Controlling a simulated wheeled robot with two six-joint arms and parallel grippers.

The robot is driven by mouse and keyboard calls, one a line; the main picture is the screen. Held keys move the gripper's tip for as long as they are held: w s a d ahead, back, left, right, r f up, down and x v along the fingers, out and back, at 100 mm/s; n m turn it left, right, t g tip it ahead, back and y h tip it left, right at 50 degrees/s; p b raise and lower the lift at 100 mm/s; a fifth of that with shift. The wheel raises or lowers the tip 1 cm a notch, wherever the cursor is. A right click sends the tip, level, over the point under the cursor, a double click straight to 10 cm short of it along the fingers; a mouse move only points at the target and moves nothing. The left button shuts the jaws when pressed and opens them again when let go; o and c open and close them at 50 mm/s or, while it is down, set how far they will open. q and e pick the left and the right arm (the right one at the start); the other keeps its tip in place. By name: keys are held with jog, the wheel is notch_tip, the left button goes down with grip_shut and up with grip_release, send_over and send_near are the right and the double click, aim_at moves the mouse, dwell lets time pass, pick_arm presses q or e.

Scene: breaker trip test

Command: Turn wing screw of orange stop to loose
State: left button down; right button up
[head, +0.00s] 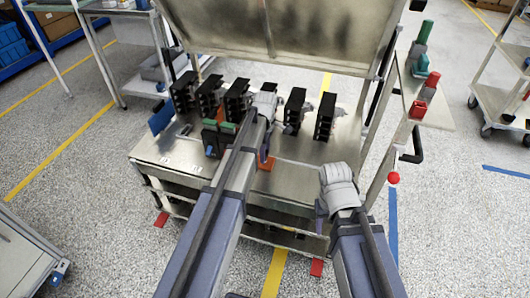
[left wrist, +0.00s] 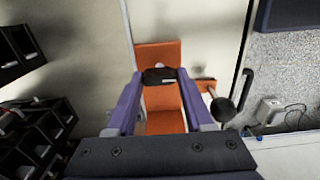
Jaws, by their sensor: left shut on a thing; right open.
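The orange stop (head: 268,165) sits on the metal bench top, partly hidden behind my left arm. In the left wrist view the orange stop (left wrist: 162,122) lies between and below my fingers, with a dark wing screw (left wrist: 160,76) at its middle. My left gripper (head: 266,148) is over the stop, mostly hidden in the head view. In the left wrist view its two purple fingertips are shut on the wing screw, one on each side. My right gripper (head: 320,214) is open and empty, in front of the bench's right part, apart from the stop.
A row of several black breakers (head: 237,100) stands behind the stop. A black knob (left wrist: 222,108) on a pale stem is just right of the stop in the wrist view. A raised metal panel (head: 290,35) backs the bench (head: 165,150). A side shelf (head: 432,115) holds red and green pieces.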

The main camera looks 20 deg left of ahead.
dwell(0.5)
pick_arm(q)
jog(key=shift+c, duration=1.4)
grip_release()
notch_tip(320, 180, up, 8)
jog(key=p, duration=0.8)
jog(key=shift+f, duration=0.1)
